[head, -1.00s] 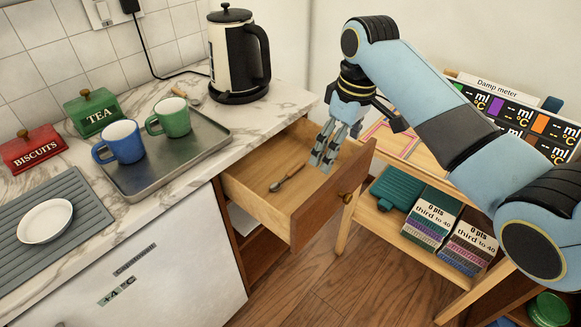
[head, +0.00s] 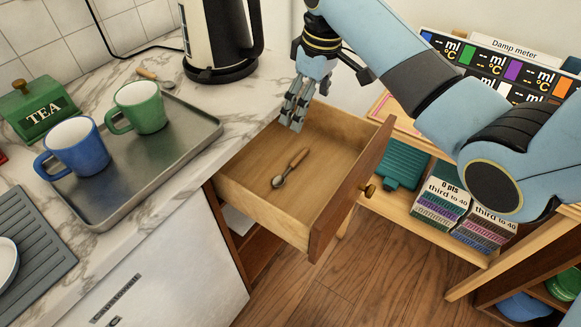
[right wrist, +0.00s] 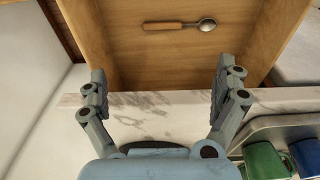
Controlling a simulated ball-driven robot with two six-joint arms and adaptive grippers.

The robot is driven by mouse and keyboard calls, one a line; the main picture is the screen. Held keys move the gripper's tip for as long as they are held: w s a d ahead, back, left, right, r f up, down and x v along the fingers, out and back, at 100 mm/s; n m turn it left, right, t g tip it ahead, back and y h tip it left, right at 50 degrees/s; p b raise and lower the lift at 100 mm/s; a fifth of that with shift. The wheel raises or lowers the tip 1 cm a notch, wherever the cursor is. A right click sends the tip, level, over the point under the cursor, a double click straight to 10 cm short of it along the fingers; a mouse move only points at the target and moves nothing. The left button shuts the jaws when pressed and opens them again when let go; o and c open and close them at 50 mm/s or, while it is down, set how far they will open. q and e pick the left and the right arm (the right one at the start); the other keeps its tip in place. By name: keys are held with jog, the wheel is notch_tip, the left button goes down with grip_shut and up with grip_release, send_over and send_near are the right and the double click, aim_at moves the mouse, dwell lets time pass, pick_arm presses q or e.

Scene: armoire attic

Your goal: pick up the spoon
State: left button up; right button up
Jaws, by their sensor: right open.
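A spoon (head: 290,168) with a wooden handle and a metal bowl lies on the floor of the open wooden drawer (head: 348,192). In the right wrist view the spoon (right wrist: 180,25) lies crosswise above the gap between the fingertips, bowl to the right. My right gripper (head: 293,118) is over the drawer's back edge by the counter, fingers pointing down, apart from the spoon. In the right wrist view it (right wrist: 164,76) is open and empty. A second wooden-handled spoon (head: 150,75) lies on the marble counter beside the kettle. My left gripper is not in view.
A kettle (head: 215,40) stands on the counter close to my right gripper. A grey tray (head: 180,150) holds a blue mug (head: 77,147) and a green mug (head: 140,107). A shelf unit (head: 420,236) stands right of the drawer. The drawer around the spoon is clear.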

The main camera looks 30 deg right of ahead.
notch_tip(320, 180, down, 4)
jog(key=b, duration=0.3)
send_over(300, 156)
jog(key=f, duration=0.4)
jog(key=shift+s+d+f+b, duration=0.25)
jog(key=shift+s+b, duration=0.05)
jog(key=f, duration=0.2)
jog(key=f+b, duration=0.1)
jog(key=f, duration=0.3)
jog(key=shift+w+a, duration=0.25)
jog(key=c, duration=1.1)
